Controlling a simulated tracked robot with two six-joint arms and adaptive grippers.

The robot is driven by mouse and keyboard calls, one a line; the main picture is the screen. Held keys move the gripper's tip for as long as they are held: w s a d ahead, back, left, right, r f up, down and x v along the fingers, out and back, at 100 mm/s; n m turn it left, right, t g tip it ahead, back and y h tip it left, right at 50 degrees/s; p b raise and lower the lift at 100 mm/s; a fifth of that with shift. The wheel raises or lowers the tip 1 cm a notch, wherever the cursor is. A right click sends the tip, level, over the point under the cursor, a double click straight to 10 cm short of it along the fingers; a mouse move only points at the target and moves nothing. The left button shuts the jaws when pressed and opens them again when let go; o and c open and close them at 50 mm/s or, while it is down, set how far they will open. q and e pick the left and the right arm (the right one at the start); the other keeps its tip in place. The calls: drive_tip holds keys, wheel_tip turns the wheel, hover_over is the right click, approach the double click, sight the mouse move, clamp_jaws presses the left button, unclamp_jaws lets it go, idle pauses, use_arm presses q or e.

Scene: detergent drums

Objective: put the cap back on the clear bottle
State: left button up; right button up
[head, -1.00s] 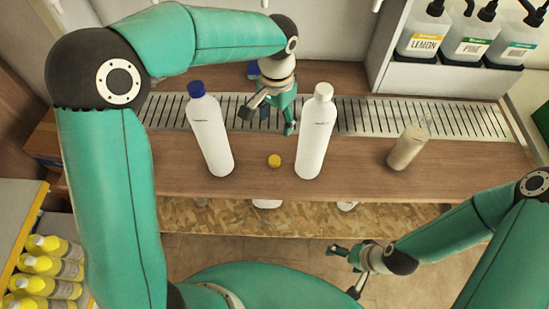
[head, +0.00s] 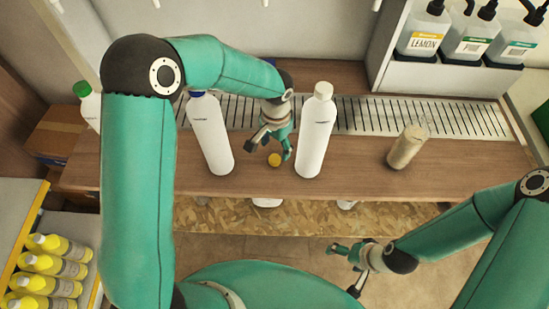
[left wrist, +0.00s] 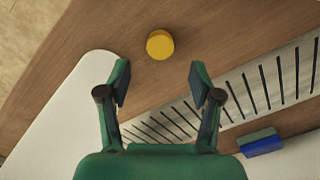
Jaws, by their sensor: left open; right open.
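The yellow cap (head: 274,160) lies on the wooden counter between two white bottles. It also shows in the left wrist view (left wrist: 160,44), just beyond my fingertips and centred between them. My left gripper (head: 269,151) is open and empty, low over the counter at the cap; in the left wrist view its two fingers (left wrist: 161,82) are spread apart. The clear bottle (head: 406,148), with beige contents, stands on the counter at the right, and no cap shows on it. My right gripper (head: 347,268) is open and empty in front of the counter, at its lower right.
A blue-capped white bottle (head: 209,135) and a white-capped one (head: 315,132) stand close on either side of my left gripper. A slotted grate (head: 365,115) runs behind. A blue-and-green block (left wrist: 260,142) shows in the left wrist view. Counter between white-capped and clear bottles is free.

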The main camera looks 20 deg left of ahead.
sight(274, 159)
use_arm(q)
drive_tip(key=shift+s+a+f+p, duration=0.15)
drive_tip(key=shift+f+p, duration=0.1)
drive_tip(key=shift+f, duration=1.05)
drive_tip(key=shift+s+f+p, duration=0.1)
drive_tip(key=shift+f+p, duration=0.1)
drive_tip(key=shift+f, duration=1.1)
drive_tip(key=c, duration=0.8)
drive_tip(key=shift+r, duration=0.1)
wheel_tip(274, 159, up, 20)
